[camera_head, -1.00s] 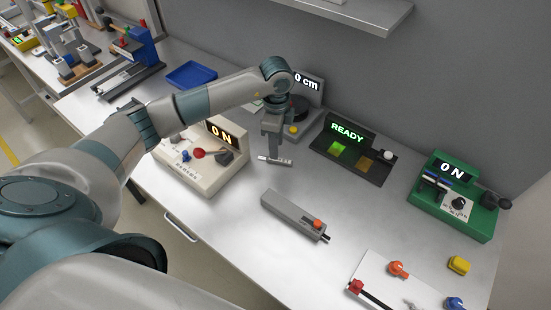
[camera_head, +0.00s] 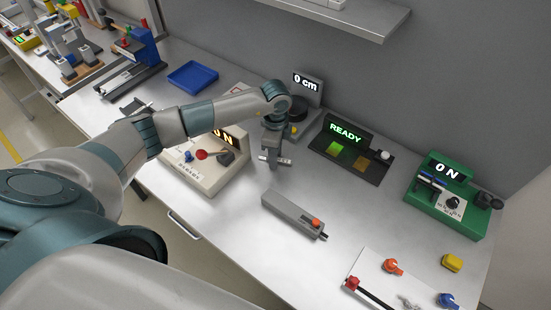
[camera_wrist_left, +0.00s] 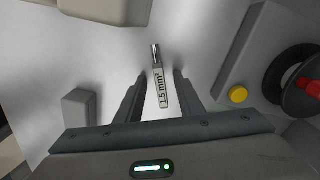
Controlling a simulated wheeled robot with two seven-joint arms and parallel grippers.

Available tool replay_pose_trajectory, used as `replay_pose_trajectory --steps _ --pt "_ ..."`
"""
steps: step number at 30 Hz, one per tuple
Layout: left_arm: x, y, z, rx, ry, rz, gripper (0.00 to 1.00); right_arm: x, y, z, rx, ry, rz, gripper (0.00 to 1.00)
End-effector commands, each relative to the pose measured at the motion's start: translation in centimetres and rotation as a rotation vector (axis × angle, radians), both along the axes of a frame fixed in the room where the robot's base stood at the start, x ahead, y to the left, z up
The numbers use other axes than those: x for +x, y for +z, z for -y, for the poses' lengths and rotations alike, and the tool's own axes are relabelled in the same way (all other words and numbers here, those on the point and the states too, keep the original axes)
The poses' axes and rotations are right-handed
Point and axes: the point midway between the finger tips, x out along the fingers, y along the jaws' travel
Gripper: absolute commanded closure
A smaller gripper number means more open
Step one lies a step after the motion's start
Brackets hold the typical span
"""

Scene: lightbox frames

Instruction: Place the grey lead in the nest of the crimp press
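The grey lead (camera_head: 285,162) is a short light bar lying on the bench under my left gripper. In the left wrist view the lead (camera_wrist_left: 161,92) bears the marking "1.5 mm²" and has a metal tip at its far end. My left gripper (camera_head: 274,164) is lowered over it. The wrist view shows its two fingers (camera_wrist_left: 160,76) open, one on each side, with a visible gap to the lead. My right gripper is not in view. No device is legibly labelled as the crimp press, so I cannot tell which one it is.
A beige box (camera_head: 210,178) stands left of the gripper. A "0 cm" device (camera_head: 303,112) is behind it, a READY panel (camera_head: 345,150) to its right, a grey unit with an orange button (camera_head: 290,213) in front. A green box (camera_head: 445,208) stands right. Bench between is clear.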

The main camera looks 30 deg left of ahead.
Motion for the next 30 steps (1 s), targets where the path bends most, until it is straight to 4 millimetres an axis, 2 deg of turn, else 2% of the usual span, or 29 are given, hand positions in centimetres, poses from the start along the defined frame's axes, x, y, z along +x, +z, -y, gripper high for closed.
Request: replay_pose_trajectory --steps 9,10,14,25,30 --pt "0.00 0.02 0.01 0.000 0.000 0.000 0.66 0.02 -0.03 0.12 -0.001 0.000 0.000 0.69" --pt "0.00 0.03 0.01 0.000 0.000 0.000 0.68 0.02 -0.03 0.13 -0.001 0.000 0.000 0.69" --pt "0.00 0.03 0.01 0.000 0.000 0.000 0.99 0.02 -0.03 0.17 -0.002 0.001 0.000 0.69" --pt "0.03 0.11 0.01 -0.001 0.000 0.001 1.00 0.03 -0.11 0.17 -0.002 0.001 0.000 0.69" --pt "0.08 0.81 -0.01 0.000 -0.001 0.002 1.00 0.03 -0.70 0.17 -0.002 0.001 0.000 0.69"
